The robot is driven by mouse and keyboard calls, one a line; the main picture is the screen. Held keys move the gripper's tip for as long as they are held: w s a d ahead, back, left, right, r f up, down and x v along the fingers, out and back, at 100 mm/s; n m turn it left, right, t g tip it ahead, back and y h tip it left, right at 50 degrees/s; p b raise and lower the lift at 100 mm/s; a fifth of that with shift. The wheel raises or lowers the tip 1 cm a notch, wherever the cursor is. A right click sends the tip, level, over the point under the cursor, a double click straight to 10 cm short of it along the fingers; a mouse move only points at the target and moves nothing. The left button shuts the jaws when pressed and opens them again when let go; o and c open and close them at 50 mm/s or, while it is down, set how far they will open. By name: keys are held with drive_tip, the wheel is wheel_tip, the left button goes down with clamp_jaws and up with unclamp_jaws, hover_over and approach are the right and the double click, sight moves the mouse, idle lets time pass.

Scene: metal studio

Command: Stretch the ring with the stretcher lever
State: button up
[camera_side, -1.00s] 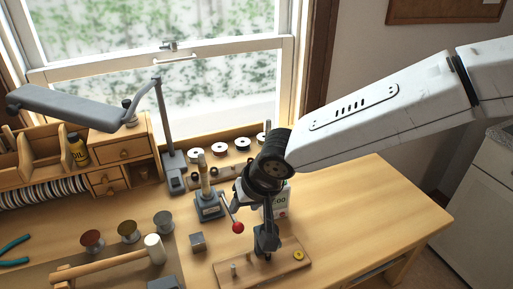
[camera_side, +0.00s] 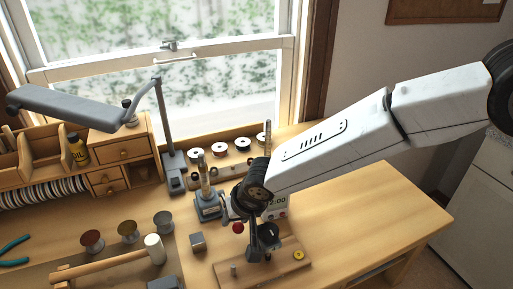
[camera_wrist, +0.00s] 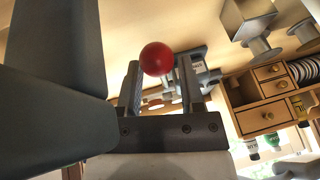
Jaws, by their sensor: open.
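The ring stretcher (camera_side: 208,210) is a grey block with a tapered, brass-coloured post standing up from it. Its lever ends in a red ball (camera_side: 238,228), low on the right of the block; my gripper hides most of the lever rod. In the wrist view the red ball (camera_wrist: 157,58) shows between the tips of my two fingers, with gaps on both sides. My gripper (camera_wrist: 160,85) is open and empty. In the side view my gripper (camera_side: 230,208) is just above the ball, right beside the stretcher. I cannot make out the ring on the post.
A wooden board (camera_side: 235,272) with a dark stand (camera_side: 254,248) and a yellow disc (camera_side: 299,255) lies just in front. A small display unit (camera_side: 277,205) is right behind my gripper. A grey cube (camera_side: 197,242) and a mallet (camera_side: 154,249) are at left. The right of the bench is clear.

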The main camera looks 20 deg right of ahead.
drive_tip(key=shift+f, duration=0.1)
drive_tip(key=shift+c, duration=0.2)
clamp_jaws()
idle(1.3)
